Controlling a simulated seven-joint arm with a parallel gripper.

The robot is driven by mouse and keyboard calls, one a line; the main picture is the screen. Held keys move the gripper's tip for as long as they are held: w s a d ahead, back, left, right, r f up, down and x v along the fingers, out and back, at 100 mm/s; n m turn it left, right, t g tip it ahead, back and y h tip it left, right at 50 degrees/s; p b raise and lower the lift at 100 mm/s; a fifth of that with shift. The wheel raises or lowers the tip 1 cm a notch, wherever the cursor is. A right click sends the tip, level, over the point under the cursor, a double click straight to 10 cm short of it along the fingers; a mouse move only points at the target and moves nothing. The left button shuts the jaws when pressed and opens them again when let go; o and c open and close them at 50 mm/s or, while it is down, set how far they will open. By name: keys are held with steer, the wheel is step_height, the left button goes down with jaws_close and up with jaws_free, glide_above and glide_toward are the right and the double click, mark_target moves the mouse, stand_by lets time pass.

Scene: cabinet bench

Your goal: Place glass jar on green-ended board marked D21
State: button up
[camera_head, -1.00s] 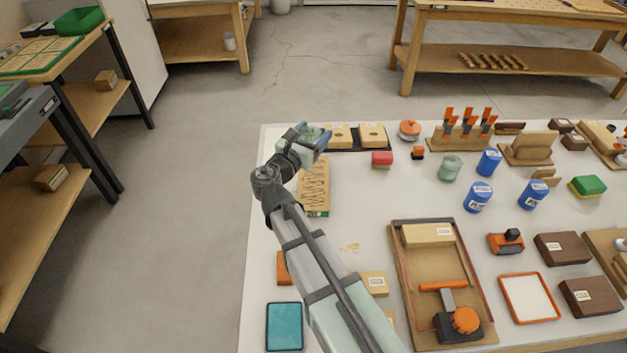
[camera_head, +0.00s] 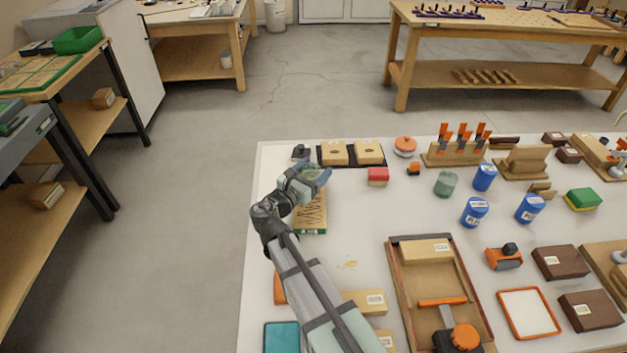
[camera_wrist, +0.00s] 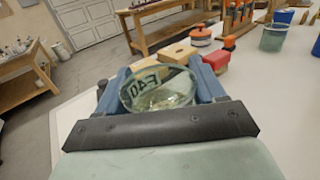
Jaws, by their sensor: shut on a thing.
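My gripper (camera_wrist: 160,92) is shut on a clear, greenish glass jar (camera_wrist: 158,98) with dark lettering on its side, seen from above in the wrist view. In the head view, my gripper (camera_head: 318,177) is above the far part of a wooden board (camera_head: 310,214) with a green near end and dark markings on its top. The arm hides part of the board. The label on the green end is too small to read. I cannot tell whether the jar touches the board.
A black tray with two wooden blocks (camera_head: 335,153) is behind the board, with a small black object (camera_head: 300,152) beside it. A red block (camera_head: 377,176) and another green jar (camera_head: 446,184) stand to the right. White tabletop is clear between board and red block.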

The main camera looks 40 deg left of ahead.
steer(key=shift+f, duration=1.8)
steer(key=shift+f, duration=0.15)
steer(key=o, duration=1.2)
steer(key=shift+c, duration=0.2)
steer(key=shift+s+r, duration=0.2)
steer(key=shift+s, duration=0.1)
steer(key=s, duration=0.3)
steer(key=s+d, duration=0.1)
steer(key=s, duration=0.7)
steer(key=shift+s+d, duration=0.15)
steer(key=shift+s, duration=0.05)
